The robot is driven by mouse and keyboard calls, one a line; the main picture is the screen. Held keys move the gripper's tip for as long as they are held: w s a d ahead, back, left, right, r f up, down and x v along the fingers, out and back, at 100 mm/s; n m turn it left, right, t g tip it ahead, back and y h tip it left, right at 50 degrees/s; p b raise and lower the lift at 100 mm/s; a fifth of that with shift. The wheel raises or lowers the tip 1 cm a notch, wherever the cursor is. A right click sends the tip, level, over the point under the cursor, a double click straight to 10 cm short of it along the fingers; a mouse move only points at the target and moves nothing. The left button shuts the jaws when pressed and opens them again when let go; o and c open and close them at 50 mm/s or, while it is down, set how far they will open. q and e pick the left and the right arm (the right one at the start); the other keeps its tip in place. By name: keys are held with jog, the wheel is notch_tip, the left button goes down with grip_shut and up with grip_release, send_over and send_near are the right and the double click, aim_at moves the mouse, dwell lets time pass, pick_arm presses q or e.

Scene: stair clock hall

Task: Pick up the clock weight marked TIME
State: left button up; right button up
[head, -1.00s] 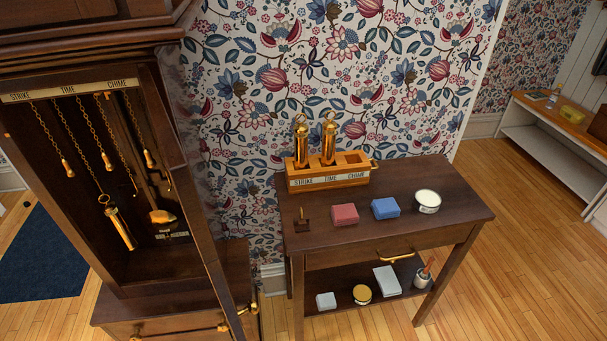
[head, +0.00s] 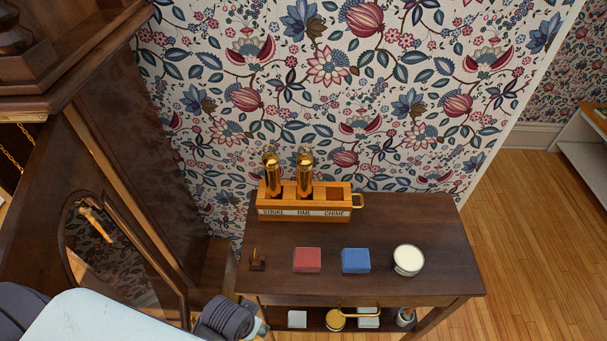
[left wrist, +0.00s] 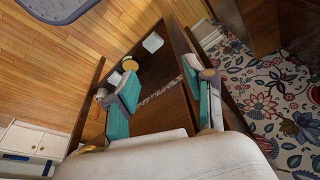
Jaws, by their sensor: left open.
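A wooden rack (head: 272,209) with slots labelled STRIKE, TIME and CHIME stands at the back of the side table. The brass clock weight in the TIME slot (head: 305,177) stands upright, with a ring on top. A matching brass weight (head: 271,177) stands in the STRIKE slot; the CHIME slot is empty. In the left wrist view my left gripper (left wrist: 168,80) is open, with teal pads and nothing between them. The table's lower shelf shows beyond its fingers; the rack and weights are not clear there. The head view shows part of my left arm at lower left. My right gripper is out of view.
The table top (head: 400,225) carries a red block (head: 307,260), a blue block (head: 356,260), a white-topped tin (head: 408,259) and a small dark stand (head: 257,262). The tall clock case (head: 150,170) rises close on the left. Wallpapered wall stands behind; open floor lies right.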

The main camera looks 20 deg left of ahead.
pick_arm(q)
notch_tip(320, 180, up, 11)
jog(key=w+p, duration=0.1)
jog(key=p, duration=0.1)
jog(key=m+t+h, duration=0.2)
jog(key=t+h, duration=0.2)
jog(key=t, duration=0.6)
send_near(300, 180)
jog(key=p+x, duration=0.2)
jog(key=x, duration=0.3)
jog(key=shift+w, duration=0.3)
jog(key=x, duration=0.6)
jog(key=shift+w+d+f+p, duration=0.15)
jog(key=shift+w+f+p, duration=0.1)
jog(key=shift+p, duration=0.1)
jog(key=shift+s+r, duration=0.1)
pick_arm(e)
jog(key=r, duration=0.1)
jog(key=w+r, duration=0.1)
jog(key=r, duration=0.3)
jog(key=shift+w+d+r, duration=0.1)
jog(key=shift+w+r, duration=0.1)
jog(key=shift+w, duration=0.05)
pick_arm(q)
jog(key=shift+c, duration=1.1)
grip_shut()
